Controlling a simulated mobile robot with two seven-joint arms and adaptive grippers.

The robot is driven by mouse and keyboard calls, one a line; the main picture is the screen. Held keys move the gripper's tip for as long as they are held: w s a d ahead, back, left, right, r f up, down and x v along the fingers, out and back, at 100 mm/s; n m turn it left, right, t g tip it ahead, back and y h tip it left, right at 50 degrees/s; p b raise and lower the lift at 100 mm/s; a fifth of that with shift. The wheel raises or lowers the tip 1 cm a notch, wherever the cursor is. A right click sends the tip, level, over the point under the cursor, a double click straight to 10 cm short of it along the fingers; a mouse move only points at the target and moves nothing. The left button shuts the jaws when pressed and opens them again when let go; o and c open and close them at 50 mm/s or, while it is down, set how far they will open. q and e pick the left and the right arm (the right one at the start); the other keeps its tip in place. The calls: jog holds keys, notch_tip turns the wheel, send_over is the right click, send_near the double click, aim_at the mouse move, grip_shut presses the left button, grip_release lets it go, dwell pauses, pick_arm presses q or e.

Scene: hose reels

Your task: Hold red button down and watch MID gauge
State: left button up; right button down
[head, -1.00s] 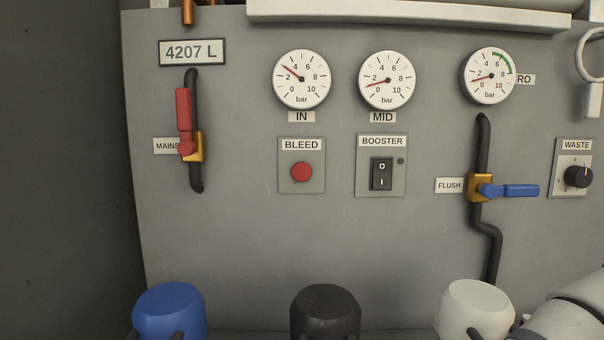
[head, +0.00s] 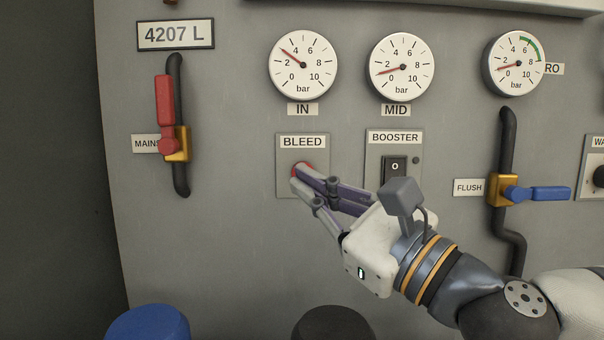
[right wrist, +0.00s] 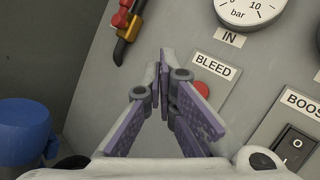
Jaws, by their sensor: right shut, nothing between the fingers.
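The red button (head: 304,167) sits on the BLEED plate (head: 287,187) and is partly hidden by my right gripper. My right gripper (head: 297,178) is shut and empty, its fingertips in front of the button's lower left part. Whether they touch it I cannot tell. In the right wrist view the closed fingertips (right wrist: 165,52) appear up and left of the red button (right wrist: 203,91). The MID gauge (head: 402,67) has its red needle between 0 and 2 bar. My left gripper is not in view.
The IN gauge (head: 303,64) reads between 2 and 4. The BOOSTER switch (head: 395,168) is just right of BLEED, partly behind my gripper. The red MAINS handle (head: 165,100) is left, the blue FLUSH handle (head: 550,193) right. Blue (head: 150,324) and black (head: 334,324) caps stand below.

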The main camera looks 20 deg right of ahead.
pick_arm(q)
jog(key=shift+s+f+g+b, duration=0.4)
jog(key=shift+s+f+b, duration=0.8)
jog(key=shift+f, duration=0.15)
pick_arm(e)
jog(key=w+d, duration=0.2)
jog(key=w, duration=0.6)
jog(key=shift+w+d, duration=0.2)
jog(key=shift+w, duration=0.05)
jog(key=shift+f, duration=0.1)
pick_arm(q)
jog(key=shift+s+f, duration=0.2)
pick_arm(e)
jog(key=shift+w+d, duration=0.1)
jog(key=shift+w, duration=0.3)
pick_arm(q)
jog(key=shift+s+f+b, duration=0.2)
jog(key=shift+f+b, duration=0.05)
jog(key=shift+b, duration=0.15)
pick_arm(e)
jog(key=shift+w+d, duration=0.2)
jog(key=shift+w, duration=0.35)
dwell(1.3)
